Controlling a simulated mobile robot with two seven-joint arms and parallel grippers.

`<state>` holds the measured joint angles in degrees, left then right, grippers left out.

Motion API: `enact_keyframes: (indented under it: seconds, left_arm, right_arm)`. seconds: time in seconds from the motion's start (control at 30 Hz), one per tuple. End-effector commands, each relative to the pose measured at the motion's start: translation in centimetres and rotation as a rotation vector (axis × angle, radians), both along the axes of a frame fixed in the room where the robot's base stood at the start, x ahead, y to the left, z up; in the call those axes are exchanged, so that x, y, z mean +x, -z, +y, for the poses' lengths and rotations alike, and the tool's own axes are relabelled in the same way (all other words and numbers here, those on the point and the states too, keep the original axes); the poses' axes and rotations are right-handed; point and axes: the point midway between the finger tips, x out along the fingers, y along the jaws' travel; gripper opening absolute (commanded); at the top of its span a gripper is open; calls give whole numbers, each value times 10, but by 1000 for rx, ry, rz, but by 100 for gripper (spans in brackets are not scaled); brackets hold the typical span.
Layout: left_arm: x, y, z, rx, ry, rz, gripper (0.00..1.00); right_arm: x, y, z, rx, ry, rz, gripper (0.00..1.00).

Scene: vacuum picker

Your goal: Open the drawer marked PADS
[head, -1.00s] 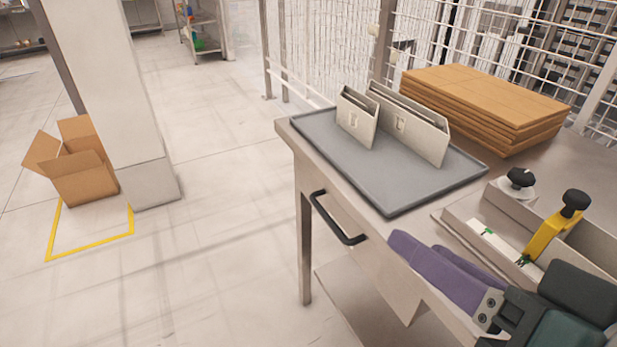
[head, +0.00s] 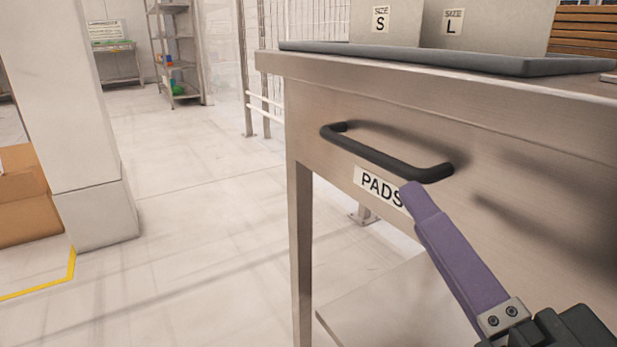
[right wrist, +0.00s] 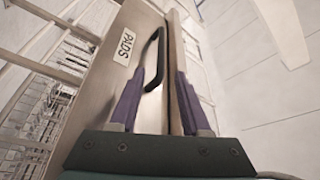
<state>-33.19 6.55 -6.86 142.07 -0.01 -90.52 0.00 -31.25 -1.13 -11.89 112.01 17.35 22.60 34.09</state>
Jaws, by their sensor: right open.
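The drawer marked PADS has a brushed steel front (head: 330,115) under the bench top and looks shut. Its black bar handle (head: 385,153) stands out from the front, above the white PADS label (head: 378,187). My right gripper (head: 412,192) comes in from the lower right. One purple finger shows there, its tip just below the handle's near end and covering the label's right edge. In the right wrist view, the gripper (right wrist: 160,72) is open, and the handle (right wrist: 161,50) shows between and beyond its two fingers. I cannot tell if they touch it. My left gripper is out of view.
A grey tray (head: 430,60) with upright plates marked S (head: 385,28) and L (head: 485,30) lies on the bench top. A white pillar (head: 75,110) and a cardboard box (head: 22,205) stand at the left. The floor left of the bench is clear.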

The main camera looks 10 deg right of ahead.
Motion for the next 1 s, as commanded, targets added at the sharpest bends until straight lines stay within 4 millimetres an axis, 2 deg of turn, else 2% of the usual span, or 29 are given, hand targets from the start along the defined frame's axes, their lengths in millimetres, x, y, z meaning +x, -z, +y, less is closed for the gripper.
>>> enact_keyframes:
  seconds: [0.5, 0.7, 0.93, 1.0]
  left_arm:
    - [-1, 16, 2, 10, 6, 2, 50]
    - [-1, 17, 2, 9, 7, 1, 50]
    - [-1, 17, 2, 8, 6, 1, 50]
    - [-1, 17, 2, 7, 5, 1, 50]
  right_arm:
    - [83, -19, 1, -2, 2, -3, 47]
    - [94, -22, 2, -2, 0, 0, 47]
    - [94, -22, 2, -2, 0, 0, 47]
    - [94, -22, 2, -2, 0, 0, 39]
